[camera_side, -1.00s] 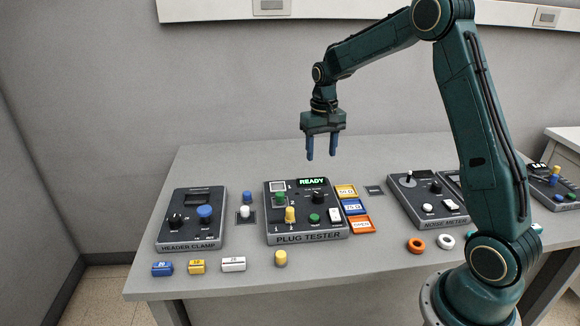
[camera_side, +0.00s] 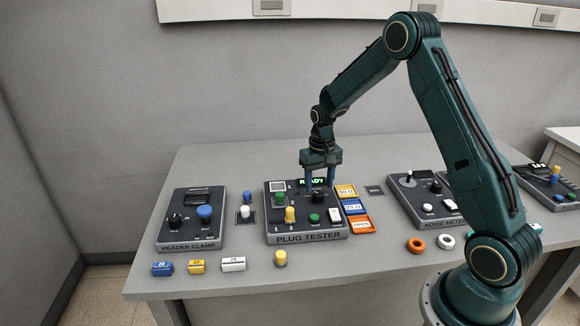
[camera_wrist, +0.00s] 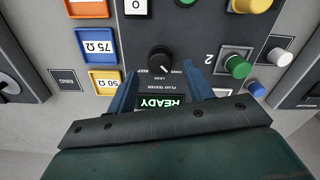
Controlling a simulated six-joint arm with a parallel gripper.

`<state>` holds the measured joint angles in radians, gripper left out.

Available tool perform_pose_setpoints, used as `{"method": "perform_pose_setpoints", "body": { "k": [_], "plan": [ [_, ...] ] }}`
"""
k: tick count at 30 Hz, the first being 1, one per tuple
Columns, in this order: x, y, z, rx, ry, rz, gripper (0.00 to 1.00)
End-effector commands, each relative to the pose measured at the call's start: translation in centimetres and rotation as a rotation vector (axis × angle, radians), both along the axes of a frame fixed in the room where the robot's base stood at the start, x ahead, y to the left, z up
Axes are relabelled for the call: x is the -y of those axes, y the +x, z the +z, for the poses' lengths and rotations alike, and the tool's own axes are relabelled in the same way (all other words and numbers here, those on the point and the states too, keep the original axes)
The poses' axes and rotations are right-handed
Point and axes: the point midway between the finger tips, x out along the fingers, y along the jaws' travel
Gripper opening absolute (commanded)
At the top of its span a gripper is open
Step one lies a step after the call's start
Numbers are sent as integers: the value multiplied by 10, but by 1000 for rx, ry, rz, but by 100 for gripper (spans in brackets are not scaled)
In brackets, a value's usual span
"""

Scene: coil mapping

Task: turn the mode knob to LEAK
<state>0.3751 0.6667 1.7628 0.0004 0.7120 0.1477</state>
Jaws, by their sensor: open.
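The PLUG TESTER (camera_side: 306,238) is a dark box in the middle of the table with a green READY display (camera_wrist: 160,103). Its black mode knob (camera_wrist: 161,58) has small white lettering around it, too small to read surely; I cannot tell which label it points to. The knob also shows in the side view (camera_side: 317,197), partly behind a finger. My gripper (camera_side: 320,187) points down over the panel, open and empty. In the wrist view its blue fingertips (camera_wrist: 160,68) lie left and right of the knob, apart from it. Their exact height over the panel is unclear.
Yellow (camera_side: 289,215) and green (camera_side: 314,219) plugs and a white switch (camera_side: 335,214) stand on the same panel. Yellow, blue and orange trays (camera_side: 361,224) line its right side. The HEADER CLAMP box (camera_side: 191,243) is left, the NOISE METER (camera_side: 436,215) right.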

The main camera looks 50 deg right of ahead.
Motion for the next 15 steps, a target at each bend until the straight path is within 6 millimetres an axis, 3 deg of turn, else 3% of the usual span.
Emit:
{"method": "perform_pose_setpoints", "body": {
  "k": [6,15],
  "plan": [
    [0,0,-24,-2,1,0,52],
    [0,0,-33,-1,0,0,52]
  ]
}}
